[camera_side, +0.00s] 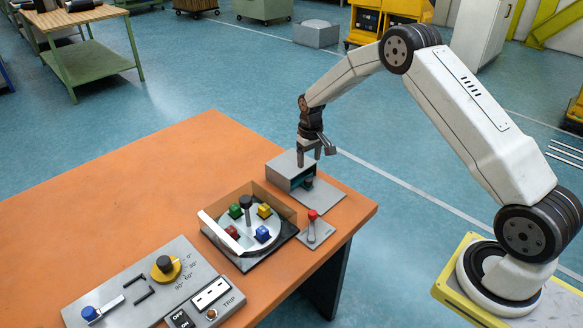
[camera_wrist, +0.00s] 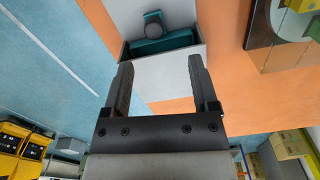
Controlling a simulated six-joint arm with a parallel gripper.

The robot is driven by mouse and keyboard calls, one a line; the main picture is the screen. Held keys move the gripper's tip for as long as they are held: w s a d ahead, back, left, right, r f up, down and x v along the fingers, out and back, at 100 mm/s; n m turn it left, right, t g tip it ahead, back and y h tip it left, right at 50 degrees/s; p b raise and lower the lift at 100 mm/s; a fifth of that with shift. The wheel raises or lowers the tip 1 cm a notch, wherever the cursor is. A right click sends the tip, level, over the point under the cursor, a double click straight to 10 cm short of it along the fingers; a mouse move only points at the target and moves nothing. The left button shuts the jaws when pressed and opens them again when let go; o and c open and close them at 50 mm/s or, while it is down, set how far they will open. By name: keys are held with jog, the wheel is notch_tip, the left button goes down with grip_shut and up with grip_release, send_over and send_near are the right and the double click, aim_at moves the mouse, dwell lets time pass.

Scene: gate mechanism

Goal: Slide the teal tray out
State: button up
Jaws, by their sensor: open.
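The teal tray (camera_wrist: 165,45) sits inside a grey housing (camera_side: 284,167) near the right edge of the orange table. In the side view only a little teal shows in the housing's open front. A dark grey knob (camera_wrist: 153,28) stands at the tray's front; it also shows in the side view (camera_side: 308,183). My gripper (camera_side: 309,157) is over the housing, pointing down. In the wrist view my gripper (camera_wrist: 161,64) has its two fingers wide apart with nothing between them. The knob lies beyond the fingertips, not between them.
A round turntable (camera_side: 236,240) with coloured cubes and a black post stands left of the housing, with walls around it. A red-topped lever (camera_side: 312,217) is in front of the housing. A control panel (camera_side: 140,290) lies at the front. The table's left side is clear.

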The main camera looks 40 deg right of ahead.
aim_at(309, 179)
jog(key=shift+w+d+f, duration=0.35)
jog(key=shift+d+f, duration=0.2)
jog(key=shift+f, duration=0.1)
jog(key=shift+f, duration=0.1)
jog(key=shift+f, duration=3.8)
grip_shut()
